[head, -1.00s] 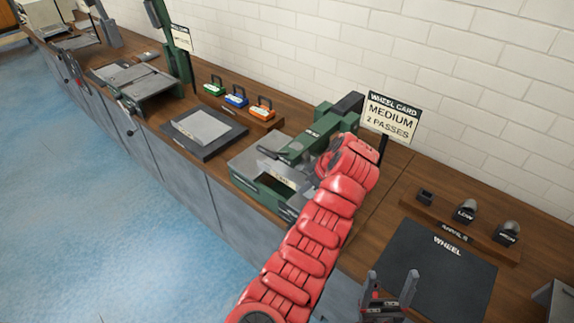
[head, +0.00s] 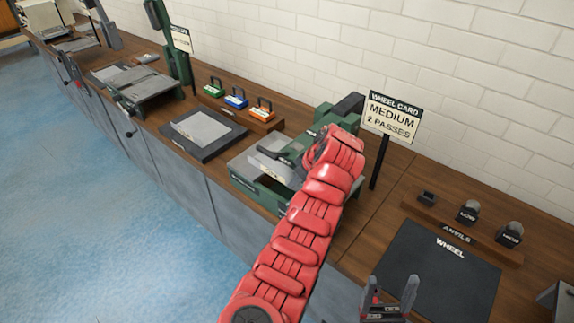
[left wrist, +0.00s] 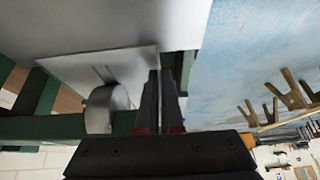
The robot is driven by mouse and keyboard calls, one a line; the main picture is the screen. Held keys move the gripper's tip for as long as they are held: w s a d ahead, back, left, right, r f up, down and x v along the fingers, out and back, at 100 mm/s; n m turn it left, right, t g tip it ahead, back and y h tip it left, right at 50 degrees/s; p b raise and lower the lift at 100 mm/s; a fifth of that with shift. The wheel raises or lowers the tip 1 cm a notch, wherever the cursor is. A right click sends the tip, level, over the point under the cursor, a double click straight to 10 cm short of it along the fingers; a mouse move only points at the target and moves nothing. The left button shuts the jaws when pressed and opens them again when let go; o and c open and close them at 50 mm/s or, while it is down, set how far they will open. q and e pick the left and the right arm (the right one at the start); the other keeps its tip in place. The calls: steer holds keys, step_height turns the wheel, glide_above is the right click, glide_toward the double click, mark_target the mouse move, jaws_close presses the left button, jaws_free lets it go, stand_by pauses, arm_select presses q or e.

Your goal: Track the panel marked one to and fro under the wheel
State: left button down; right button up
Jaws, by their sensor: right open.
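The wheel machine (head: 258,187) is a green frame with a grey top on the bench, partly hidden by my red left arm. A pale grey panel (head: 268,166) lies at its middle; I cannot read its marking. In the left wrist view the panel (left wrist: 85,75) lies flat by a rounded metal wheel (left wrist: 107,108). My left gripper (left wrist: 161,78) has its fingers close together at the panel's edge and appears shut on it. In the head view its fingertips are hard to make out. My right gripper (head: 391,290) is open and empty at the bottom, before the wheel mat.
The wheel card (head: 393,115) reads medium, 2 passes. An anvil rack (head: 458,233) stands behind a dark mat marked wheel (head: 440,268). Another pale sheet (head: 199,128) lies on a dark mat at left, near several coloured clamp-like items (head: 236,97). Further machines line the bench.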

arm_select(q)
steer(key=c, duration=1)
jaws_free()
steer(key=shift+o, duration=0.2)
steer(key=o, duration=0.5)
steer(key=shift+s+d+b, duration=0.5)
steer(key=shift+s+d, duration=0.25)
steer(key=shift+d, duration=0.3)
steer(key=shift+s+d+b, duration=0.5)
steer(key=shift+s+d, duration=0.25)
steer(key=shift+d, duration=0.25)
